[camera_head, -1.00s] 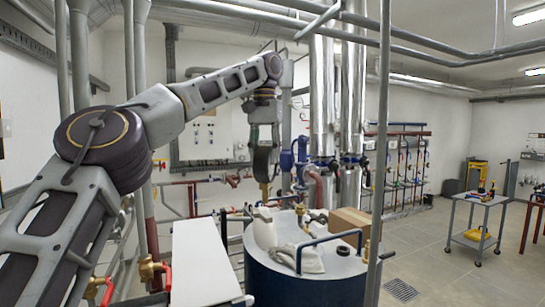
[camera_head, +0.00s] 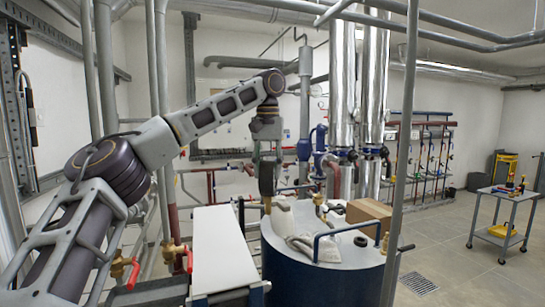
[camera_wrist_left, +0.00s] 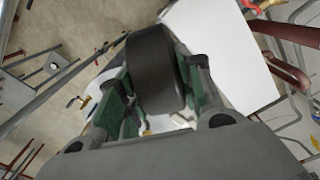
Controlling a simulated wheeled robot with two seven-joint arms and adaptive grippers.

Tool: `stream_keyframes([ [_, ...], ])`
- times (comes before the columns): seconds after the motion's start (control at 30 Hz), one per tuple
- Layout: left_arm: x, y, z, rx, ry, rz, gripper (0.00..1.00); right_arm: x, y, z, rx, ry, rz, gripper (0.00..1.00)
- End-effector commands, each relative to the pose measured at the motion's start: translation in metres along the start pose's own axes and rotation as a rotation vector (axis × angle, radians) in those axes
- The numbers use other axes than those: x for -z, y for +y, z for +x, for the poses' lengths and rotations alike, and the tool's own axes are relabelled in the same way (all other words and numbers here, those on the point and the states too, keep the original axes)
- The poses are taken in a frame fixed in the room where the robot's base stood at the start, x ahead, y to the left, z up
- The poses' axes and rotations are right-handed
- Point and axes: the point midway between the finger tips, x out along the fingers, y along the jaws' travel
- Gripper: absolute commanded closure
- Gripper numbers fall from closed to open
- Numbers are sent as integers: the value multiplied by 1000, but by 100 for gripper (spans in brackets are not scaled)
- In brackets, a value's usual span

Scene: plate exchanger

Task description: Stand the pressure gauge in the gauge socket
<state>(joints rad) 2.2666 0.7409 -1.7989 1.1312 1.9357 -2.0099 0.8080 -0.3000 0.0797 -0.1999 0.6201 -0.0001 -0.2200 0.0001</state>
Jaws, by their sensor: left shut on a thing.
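My left gripper (camera_head: 267,188) hangs pointing down, left of the white jug and near the left edge of the blue tank's top. It is shut on the pressure gauge, a thick dark disc (camera_wrist_left: 153,70) between the green finger pads in the left wrist view. In the head view the gauge (camera_head: 266,178) shows dark between the fingers, with a brass-coloured stem below. Its dial face is not visible. I cannot tell which fitting is the gauge socket. My right gripper is out of view.
The blue tank (camera_head: 310,285) has a white jug (camera_head: 282,217), a grey cloth (camera_head: 308,247), a cardboard box (camera_head: 368,213), a black ring (camera_head: 360,241) and a blue handrail on top. A white bench (camera_head: 212,240) is left of it. A grey vertical pole (camera_head: 402,150) stands in front.

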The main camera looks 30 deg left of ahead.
Motion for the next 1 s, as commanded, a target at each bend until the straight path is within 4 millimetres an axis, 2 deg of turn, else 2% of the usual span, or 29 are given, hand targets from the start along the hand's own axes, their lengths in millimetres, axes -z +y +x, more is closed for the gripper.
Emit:
stream_keyframes([
  [0.13, -5, -5, 16, -2, -1, -45, 100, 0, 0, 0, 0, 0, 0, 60],
  [0.27, -13, -6, 24, -1, 1, -91, 100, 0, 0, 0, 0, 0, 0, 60],
  [0.63, -40, -1, 24, -1, 2, -186, 100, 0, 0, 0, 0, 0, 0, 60],
  [1.0, -45, -4, 24, -2, 1, -267, 100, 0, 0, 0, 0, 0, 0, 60],
])
